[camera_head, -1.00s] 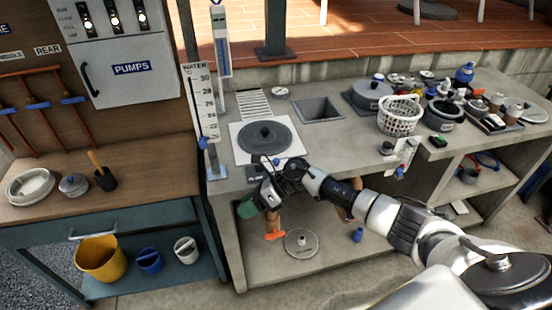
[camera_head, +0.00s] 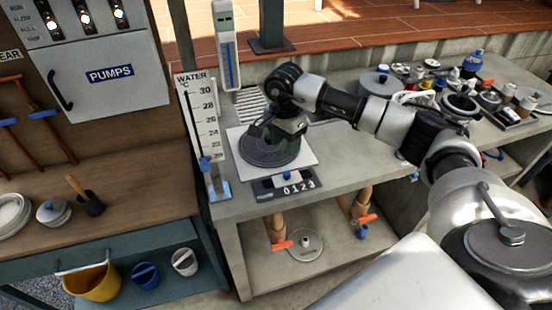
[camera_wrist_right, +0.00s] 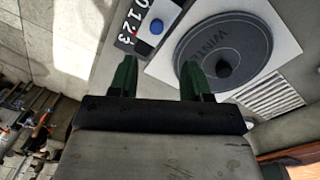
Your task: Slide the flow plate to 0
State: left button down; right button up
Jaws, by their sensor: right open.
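The flow plate (camera_head: 268,187) is a small dark strip on the counter with white digits 0 to 3 and a blue-topped slider knob (camera_head: 287,176). The knob appears beside the 0 and 1 end of the digits; its exact mark is hard to tell. In the right wrist view the plate (camera_wrist_right: 126,45) is at the top, with the blue knob (camera_wrist_right: 157,26) beyond the gap between my fingers. My right gripper (camera_head: 281,140), with green fingers, is open and empty above the round lid, behind the plate. It also shows in the wrist view (camera_wrist_right: 158,68). My left gripper is out of view.
The dark round WINTER lid (camera_wrist_right: 223,50) lies on a white square close to the flow plate. A WATER thermometer board (camera_head: 203,125) stands at the left. Bottles and pots crowd the counter's right. Orange-handled valves (camera_head: 283,245) are below the counter.

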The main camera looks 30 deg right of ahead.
jog(key=p, duration=0.2)
send_over(287, 173)
notch_tip(287, 173, down, 5)
jog(key=shift+s+f, duration=0.1)
notch_tip(287, 173, down, 5)
jog(key=shift+r+p, duration=0.15)
jog(key=shift+p, duration=0.2)
jog(key=shift+f, duration=0.2)
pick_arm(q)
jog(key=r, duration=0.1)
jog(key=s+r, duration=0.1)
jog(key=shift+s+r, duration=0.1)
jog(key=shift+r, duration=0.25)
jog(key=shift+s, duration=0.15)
pick_arm(e)
jog(key=shift+c, duration=1)
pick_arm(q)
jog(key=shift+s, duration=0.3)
pick_arm(e)
grip_shut()
